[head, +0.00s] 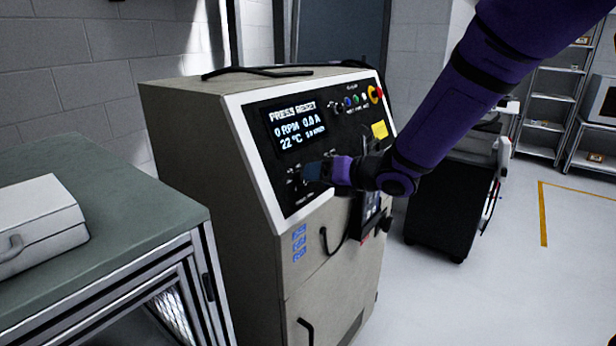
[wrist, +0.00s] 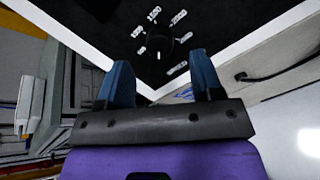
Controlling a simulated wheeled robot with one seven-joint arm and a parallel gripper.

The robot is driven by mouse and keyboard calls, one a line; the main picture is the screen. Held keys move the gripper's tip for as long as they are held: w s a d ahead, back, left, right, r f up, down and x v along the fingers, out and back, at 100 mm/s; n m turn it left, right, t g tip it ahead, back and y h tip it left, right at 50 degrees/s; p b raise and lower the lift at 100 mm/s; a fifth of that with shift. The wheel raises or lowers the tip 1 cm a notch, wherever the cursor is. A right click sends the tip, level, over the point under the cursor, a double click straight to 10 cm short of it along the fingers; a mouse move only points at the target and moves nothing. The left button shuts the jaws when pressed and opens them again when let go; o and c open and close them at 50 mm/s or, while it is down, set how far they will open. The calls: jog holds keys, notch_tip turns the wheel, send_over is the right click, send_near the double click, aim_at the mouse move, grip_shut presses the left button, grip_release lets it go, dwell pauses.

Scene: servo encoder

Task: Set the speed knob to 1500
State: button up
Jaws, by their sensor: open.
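The display (head: 298,125) reads "PRESS RESET", 0 RPM, 0.0 A and 22 °C.
The beige cabinet (head: 190,170) carries the sloped panel, with a red-and-yellow button (head: 375,94) and small coloured buttons at its upper right. A green-topped bench (head: 150,215) with a white case (head: 40,222) stands left.

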aim_at(301, 178)
jog(key=shift+x, duration=2.25)
jog(key=c, duration=0.9)
